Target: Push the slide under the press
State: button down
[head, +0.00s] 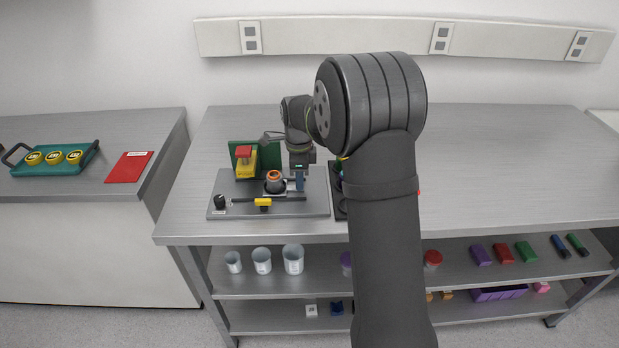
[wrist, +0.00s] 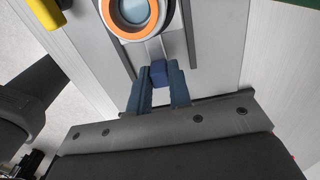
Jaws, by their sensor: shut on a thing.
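The slide (wrist: 114,17) carries a dark round holder with an orange ring and a glassy disc in its middle. In the head view the orange-ringed holder (head: 274,177) sits on the grey base plate, left of my gripper. A blue block (wrist: 159,75) joins the slide by a short pale rod. My gripper (head: 299,182) is low over the plate, and in the wrist view its blue fingers (wrist: 160,80) are shut on the block. The press (head: 245,162), yellow with a red top, stands left of and behind the slide, apart from it.
Dark rails (wrist: 192,35) flank the slide. A green panel (head: 268,154) stands behind the press. A yellow piece (head: 263,202) and a black knob (head: 220,201) are at the plate's front. A dark tray (head: 339,190), partly hidden by my arm, lies right of the plate.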

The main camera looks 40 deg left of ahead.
jog(key=c, duration=1.3)
grip_release()
notch_tip(320, 180, up, 18)
jog(key=shift+f, duration=0.25)
